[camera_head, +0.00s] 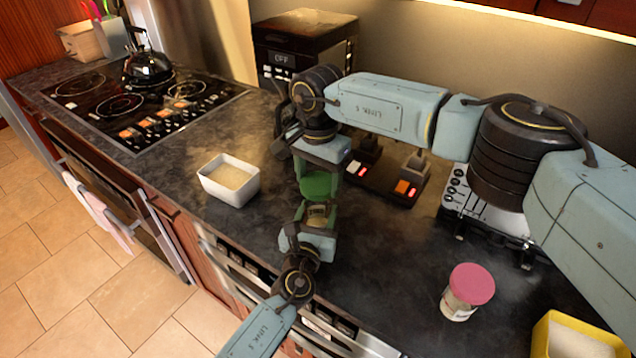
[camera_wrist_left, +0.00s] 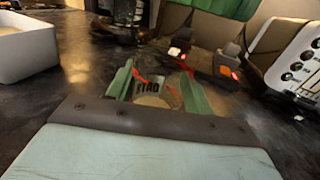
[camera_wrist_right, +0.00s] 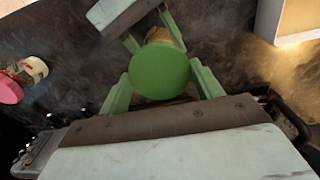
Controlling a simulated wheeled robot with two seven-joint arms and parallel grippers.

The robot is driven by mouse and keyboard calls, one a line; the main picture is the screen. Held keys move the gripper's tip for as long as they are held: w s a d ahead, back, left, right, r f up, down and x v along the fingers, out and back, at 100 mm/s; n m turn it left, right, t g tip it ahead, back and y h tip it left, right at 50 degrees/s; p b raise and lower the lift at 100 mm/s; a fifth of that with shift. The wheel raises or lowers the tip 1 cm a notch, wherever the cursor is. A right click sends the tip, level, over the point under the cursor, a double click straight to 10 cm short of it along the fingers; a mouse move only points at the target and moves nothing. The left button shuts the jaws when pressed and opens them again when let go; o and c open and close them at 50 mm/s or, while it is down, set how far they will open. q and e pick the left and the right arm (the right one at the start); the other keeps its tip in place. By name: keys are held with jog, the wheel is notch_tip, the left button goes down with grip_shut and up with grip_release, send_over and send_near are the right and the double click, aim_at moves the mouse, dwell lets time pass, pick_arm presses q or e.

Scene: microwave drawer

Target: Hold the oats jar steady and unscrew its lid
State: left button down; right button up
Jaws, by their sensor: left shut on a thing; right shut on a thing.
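The oats jar (camera_wrist_left: 158,92) is a small clear jar with a label and pale contents. My left gripper (camera_head: 315,222) is shut around its body, one green finger on each side. The round green lid (camera_wrist_right: 160,71) is at the jar's top, between the green fingers of my right gripper (camera_wrist_right: 162,82), which is shut on it. In the head view the lid (camera_head: 318,185) shows above the jar, with the right gripper coming from above and the left from below.
A white bowl (camera_head: 229,181) of pale grains stands left of the jar. A pink-lidded jar (camera_head: 467,292) and a yellow container (camera_head: 575,338) stand at the right. A device with red lights (camera_head: 390,185) and a white toaster-like appliance (camera_head: 485,215) are behind. A hob is far left.

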notch_tip(320, 180, up, 2)
jog(key=shift+r, duration=0.1)
pick_arm(q)
jog(key=c, duration=0.5)
grip_release()
